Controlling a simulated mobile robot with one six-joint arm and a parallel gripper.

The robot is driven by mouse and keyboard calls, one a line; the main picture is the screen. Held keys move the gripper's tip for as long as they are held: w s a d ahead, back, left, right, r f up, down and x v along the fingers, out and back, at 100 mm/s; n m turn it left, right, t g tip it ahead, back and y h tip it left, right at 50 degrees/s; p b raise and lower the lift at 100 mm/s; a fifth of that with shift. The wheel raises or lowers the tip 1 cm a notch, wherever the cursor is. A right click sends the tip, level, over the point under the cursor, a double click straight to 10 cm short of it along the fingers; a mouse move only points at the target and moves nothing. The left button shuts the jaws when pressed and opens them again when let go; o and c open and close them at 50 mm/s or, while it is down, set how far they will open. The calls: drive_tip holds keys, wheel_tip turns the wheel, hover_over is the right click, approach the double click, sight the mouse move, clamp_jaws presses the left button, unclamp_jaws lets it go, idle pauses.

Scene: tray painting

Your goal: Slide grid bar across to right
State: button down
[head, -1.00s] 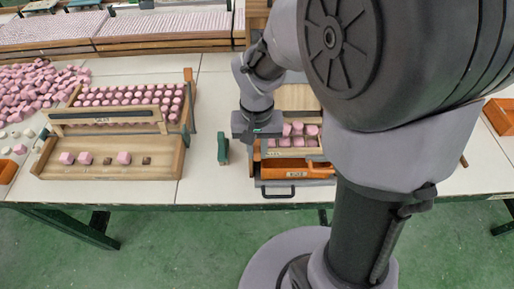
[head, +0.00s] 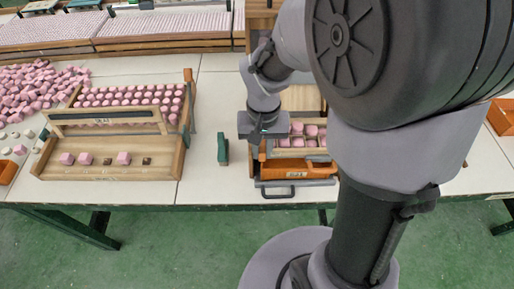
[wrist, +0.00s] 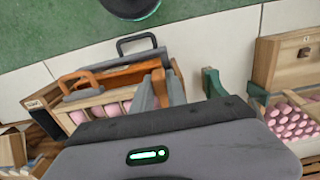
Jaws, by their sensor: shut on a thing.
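My gripper (head: 262,148) is at the left end of the right-hand wooden tray, pointing down. The pale wooden grid bar (head: 302,151) crosses the tray in front of the pink blocks (head: 311,131). The blocks also show in the wrist view (wrist: 112,109). My arm hides the right end of the tray in the head view.
A small green block-like stand (head: 223,149) is left of the tray. Another wooden tray of pink pieces (head: 110,174) stands further left, with white table between.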

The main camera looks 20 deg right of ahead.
drive_tip(key=s+d+p, duration=0.2)
drive_tip(key=s+d, duration=0.1)
drive_tip(key=d, duration=0.7)
drive_tip(key=s+d+p, duration=0.2)
drive_tip(key=s+d, duration=0.2)
drive_tip(key=d, duration=0.7)
drive_tip(key=shift+d, duration=0.15)
drive_tip(key=c, duration=1.3)
unclamp_jaws()
drive_tip(key=shift+d, duration=0.2)
drive_tip(key=shift+a, duration=0.1)
wheel_tip(320, 180, up, 18)
drive_tip(key=p, duration=0.7)
drive_tip(key=shift+f, duration=0.25)
